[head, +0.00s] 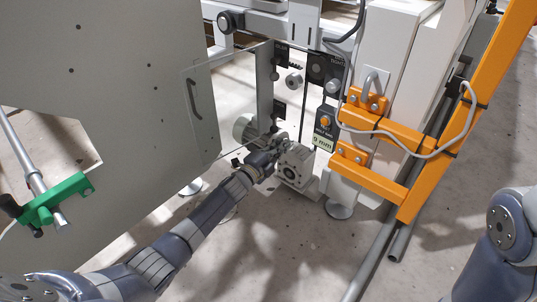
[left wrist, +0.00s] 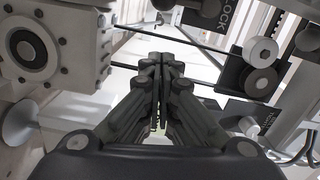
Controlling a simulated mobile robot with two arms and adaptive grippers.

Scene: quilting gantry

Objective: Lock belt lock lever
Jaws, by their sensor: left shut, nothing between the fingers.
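My left gripper (head: 281,138) is at the end of the arm from the left, beside the grey gearbox (head: 296,167) low on the gantry. In the left wrist view its fingers (left wrist: 160,65) are together, with nothing between them. A black plate with the word LOCK (left wrist: 215,14) is at the top, beyond the fingertips. A black block with a pale round knob (left wrist: 260,52) is to their right. The fingers appear apart from both. I cannot tell for certain which part is the belt lock lever. My right gripper is out of view.
A box with an orange knob and a 9 mm label (head: 325,124) hangs to the right. Orange brackets and an orange post (head: 480,100) stand farther right. Thin dark belts cross the left wrist view.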

